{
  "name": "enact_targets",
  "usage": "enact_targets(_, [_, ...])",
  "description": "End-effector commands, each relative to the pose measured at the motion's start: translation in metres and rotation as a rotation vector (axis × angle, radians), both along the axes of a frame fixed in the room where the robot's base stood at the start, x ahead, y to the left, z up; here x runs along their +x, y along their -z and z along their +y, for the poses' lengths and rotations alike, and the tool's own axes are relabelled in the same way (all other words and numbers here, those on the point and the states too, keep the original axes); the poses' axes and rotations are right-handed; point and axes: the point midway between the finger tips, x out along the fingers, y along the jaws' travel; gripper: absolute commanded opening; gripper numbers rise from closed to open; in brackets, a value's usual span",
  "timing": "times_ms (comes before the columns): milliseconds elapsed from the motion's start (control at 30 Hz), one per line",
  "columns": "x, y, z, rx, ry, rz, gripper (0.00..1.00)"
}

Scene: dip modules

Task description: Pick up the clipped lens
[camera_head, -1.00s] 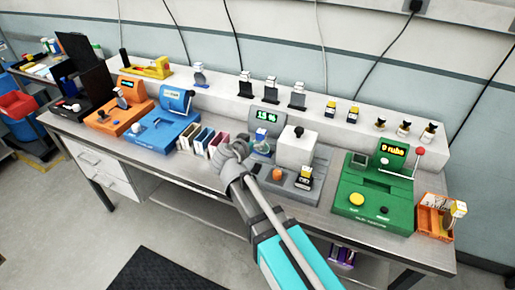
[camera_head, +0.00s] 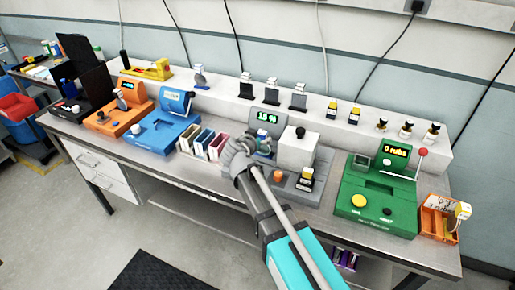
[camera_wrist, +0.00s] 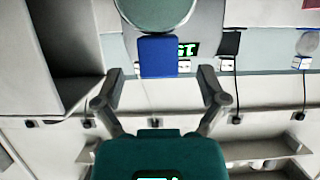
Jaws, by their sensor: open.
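The clipped lens shows in the wrist view as a pale green round disc (camera_wrist: 157,10) with a blue clip (camera_wrist: 157,57) below it in the picture. In the head view the lens (camera_head: 264,144) is a small bluish shape at the grey device, just right of my gripper (camera_head: 240,146). In the wrist view my gripper (camera_wrist: 159,76) is open and empty. Its fingertips are apart on either side of the clip's lower end, with a gap on both sides. I cannot tell how far the clip is in depth from the fingertips. My arm hides part of the device.
The grey device has a display (camera_head: 267,117) and a white block (camera_head: 297,147). Coloured cards (camera_head: 205,143) stand left of my gripper. A blue device (camera_head: 160,133) is farther left. A green device (camera_head: 378,192) and an orange bin (camera_head: 438,217) stand on the right.

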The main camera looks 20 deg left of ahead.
Motion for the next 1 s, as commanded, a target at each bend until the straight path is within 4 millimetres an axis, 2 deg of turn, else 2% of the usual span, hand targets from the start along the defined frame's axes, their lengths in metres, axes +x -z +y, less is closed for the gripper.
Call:
enact_targets(100, [0.016,0.008,-0.001,0.0,0.003,0.001,0.91])
enact_targets(300, [0.029,0.012,-0.003,0.0,0.001,0.0,0.91])
enact_targets(867, [0.03,0.011,-0.004,-0.001,0.003,0.0,0.91])
enact_targets(1000, [0.03,0.012,-0.004,-0.001,0.003,0.0,0.69])
